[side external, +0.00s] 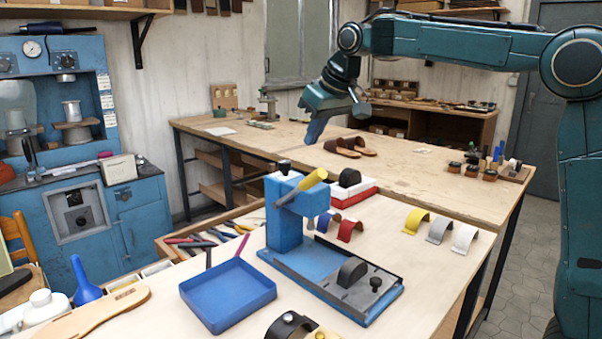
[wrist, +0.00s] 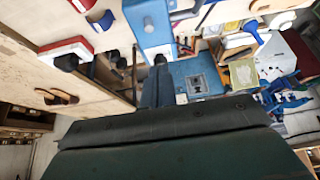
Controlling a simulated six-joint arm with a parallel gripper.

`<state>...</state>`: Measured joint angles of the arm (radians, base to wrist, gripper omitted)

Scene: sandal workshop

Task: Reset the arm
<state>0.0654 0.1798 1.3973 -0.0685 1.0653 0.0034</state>
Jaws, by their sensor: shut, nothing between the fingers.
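My gripper (side external: 312,136) hangs in the air at the upper middle of the side view, pointing down and slightly left, with its blue-grey fingers together and nothing held. It is above the back wooden table (side external: 440,178), left of a pair of brown sandals (side external: 350,148), and apart from both. My teal arm reaches in from the right. In the wrist view, the dark wrist housing fills the lower part, and the narrow fingers (wrist: 156,88) show beyond its edge; their tips are hard to make out.
A blue press (side external: 285,220) with a yellow handle stands on the front table. Around it are a blue tray (side external: 228,297), a red-and-white block (side external: 352,192), and yellow (side external: 416,220), grey and white straps. A tool drawer (side external: 200,240) lies left. Small jars (side external: 472,170) stand right.

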